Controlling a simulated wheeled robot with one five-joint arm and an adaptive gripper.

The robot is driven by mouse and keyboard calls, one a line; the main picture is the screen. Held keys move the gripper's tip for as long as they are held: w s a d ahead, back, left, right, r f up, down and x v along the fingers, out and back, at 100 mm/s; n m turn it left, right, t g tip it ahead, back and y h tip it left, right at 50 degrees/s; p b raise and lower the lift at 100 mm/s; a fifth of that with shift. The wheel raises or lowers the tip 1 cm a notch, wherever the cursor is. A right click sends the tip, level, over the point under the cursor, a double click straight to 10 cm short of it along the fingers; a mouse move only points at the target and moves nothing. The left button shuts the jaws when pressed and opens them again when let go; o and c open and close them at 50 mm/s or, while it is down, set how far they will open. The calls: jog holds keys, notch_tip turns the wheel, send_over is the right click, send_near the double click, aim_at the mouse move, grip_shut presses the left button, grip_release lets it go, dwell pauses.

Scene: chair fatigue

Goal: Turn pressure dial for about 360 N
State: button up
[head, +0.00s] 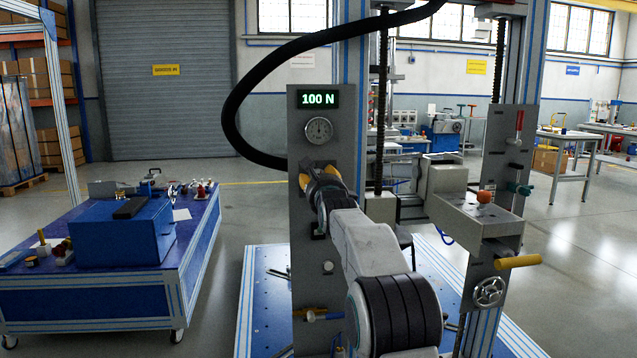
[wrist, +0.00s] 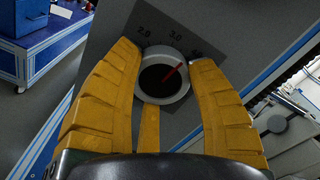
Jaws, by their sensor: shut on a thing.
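The pressure dial (wrist: 155,85) is a round dark knob with a pale rim and a red pointer line, set on a grey plate with printed numbers. In the head view my gripper (head: 325,175) is against the grey panel (head: 303,235), and hides the dial. The green display (head: 318,99) above reads 100 N. A round gauge (head: 319,130) sits below it.
A blue bench (head: 95,290) with a blue box (head: 123,235) stands to the left. Right of my arm is a grey panel (head: 494,155) with a red lever, a yellow handle (head: 517,262) and a handwheel (head: 488,291). A black hose (head: 235,90) loops above my gripper.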

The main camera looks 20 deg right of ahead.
jog(key=o, duration=1.2)
jog(key=shift+d+f, duration=0.15)
jog(key=shift+d, duration=0.05)
jog(key=shift+s+a, duration=0.1)
jog(key=shift+v, duration=5.9)
jog(key=shift+s, duration=0.1)
